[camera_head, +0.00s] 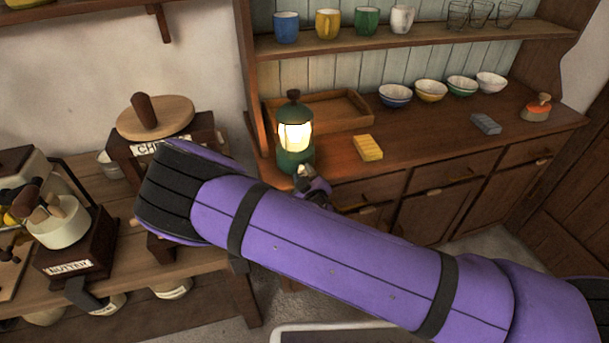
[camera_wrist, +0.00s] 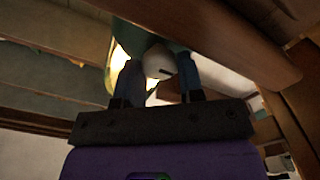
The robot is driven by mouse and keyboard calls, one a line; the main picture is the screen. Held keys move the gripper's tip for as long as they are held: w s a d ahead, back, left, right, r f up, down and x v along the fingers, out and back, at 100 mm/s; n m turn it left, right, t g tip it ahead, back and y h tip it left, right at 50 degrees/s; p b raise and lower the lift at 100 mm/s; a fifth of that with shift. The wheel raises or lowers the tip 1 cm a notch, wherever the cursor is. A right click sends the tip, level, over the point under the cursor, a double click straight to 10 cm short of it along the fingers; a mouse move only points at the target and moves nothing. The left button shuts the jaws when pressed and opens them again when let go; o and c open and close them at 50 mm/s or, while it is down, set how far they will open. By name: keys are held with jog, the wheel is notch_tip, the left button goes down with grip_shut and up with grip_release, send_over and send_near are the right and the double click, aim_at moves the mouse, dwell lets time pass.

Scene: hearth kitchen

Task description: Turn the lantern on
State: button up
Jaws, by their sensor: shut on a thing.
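The lantern (camera_head: 294,138) stands upright on the wooden dresser counter, with a dark green base and cap. Its glass glows bright yellow-white. My gripper (camera_head: 306,172) is at the lantern's lower right front, partly hidden behind my purple arm. In the wrist view, my gripper (camera_wrist: 160,80) has its two dark fingers on either side of a round pale knob (camera_wrist: 158,62) with a dark mark, on the lantern (camera_wrist: 140,32). The fingers are shut on this knob. The glow of the lantern shows behind the left finger.
A yellow block (camera_head: 368,147) lies just right of the lantern, and a wooden tray (camera_head: 345,106) lies behind it. Bowls (camera_head: 430,90) line the counter's back, with a grey block (camera_head: 485,123) at right. A side table (camera_head: 190,268) with crocks stands at left.

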dwell(0.3)
jog(key=o, duration=0.9)
jog(key=m, duration=0.2)
jog(key=shift+m, duration=0.4)
jog(key=m, duration=0.4)
jog(key=shift+m, duration=0.4)
jog(key=v, duration=1)
jog(key=shift+s+d+r, duration=0.1)
jog(key=shift+s+d, duration=0.05)
jog(key=shift+s, duration=0.2)
